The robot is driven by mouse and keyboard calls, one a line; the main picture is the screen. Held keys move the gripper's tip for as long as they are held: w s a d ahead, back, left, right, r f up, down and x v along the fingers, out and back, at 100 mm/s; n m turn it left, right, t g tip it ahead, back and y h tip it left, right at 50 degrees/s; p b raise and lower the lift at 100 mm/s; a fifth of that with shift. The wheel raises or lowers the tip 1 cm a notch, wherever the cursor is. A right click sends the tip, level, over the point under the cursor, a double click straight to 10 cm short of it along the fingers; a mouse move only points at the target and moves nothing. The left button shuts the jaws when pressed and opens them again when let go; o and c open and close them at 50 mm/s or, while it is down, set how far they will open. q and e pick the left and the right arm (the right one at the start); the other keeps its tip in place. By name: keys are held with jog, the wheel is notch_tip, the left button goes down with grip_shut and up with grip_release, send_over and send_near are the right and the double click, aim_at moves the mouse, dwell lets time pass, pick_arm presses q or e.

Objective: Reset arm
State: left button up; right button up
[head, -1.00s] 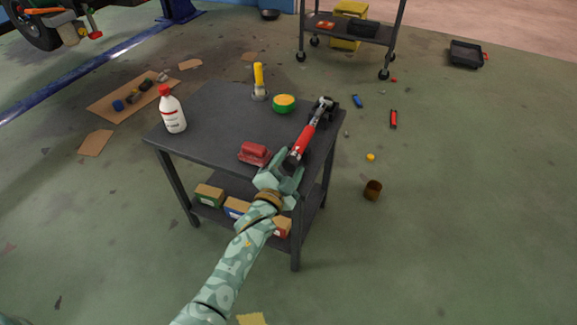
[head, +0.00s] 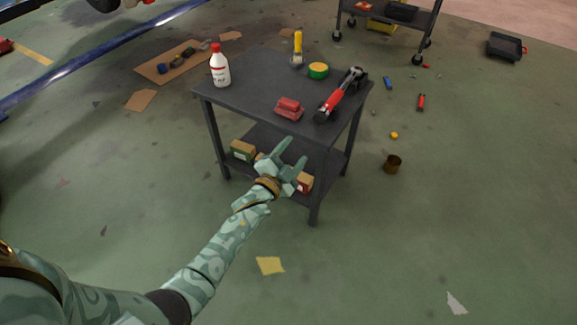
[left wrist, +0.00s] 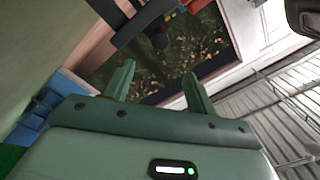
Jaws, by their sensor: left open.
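My left gripper (head: 291,152) is open and empty in the head view. It is in front of the dark work table (head: 245,92), lower than its top and apart from the tools on it. In the left wrist view the two green fingers (left wrist: 158,82) stand spread with nothing between them. A torque-wrench-like tool with a red grip (head: 338,97) lies on the right side of the table top. My right gripper is not in view.
On the table top are a white bottle with red cap (head: 219,66), a red block-shaped item (head: 289,107), a green and yellow roll (head: 318,70) and a yellow-handled tool (head: 298,46). Boxes (head: 243,150) sit on the lower shelf.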

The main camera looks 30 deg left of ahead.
pick_arm(q)
jog(key=shift+s, duration=0.35)
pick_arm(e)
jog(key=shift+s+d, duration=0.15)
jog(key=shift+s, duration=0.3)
pick_arm(q)
jog(key=s+d+f+n+g+p, duration=0.1)
jog(key=s+f+g+p, duration=0.3)
jog(key=s, duration=0.7)
jog(key=s+f+n+g+p, duration=0.25)
jog(key=s+f+p, duration=0.3)
jog(key=s, duration=0.45)
jog(key=s+d+f+n+g+p, duration=0.1)
jog(key=s+f+g+p, duration=0.4)
jog(key=s, duration=0.6)
jog(key=s+a+f+n+g+p, duration=0.1)
jog(key=s+g+p, duration=0.5)
jog(key=s, duration=2.9)
jog(key=shift+s+a+f+n+g+y+p, duration=0.2)
jog(key=shift+s+n+g+y+p, duration=0.2)
jog(key=shift+n, duration=0.25)
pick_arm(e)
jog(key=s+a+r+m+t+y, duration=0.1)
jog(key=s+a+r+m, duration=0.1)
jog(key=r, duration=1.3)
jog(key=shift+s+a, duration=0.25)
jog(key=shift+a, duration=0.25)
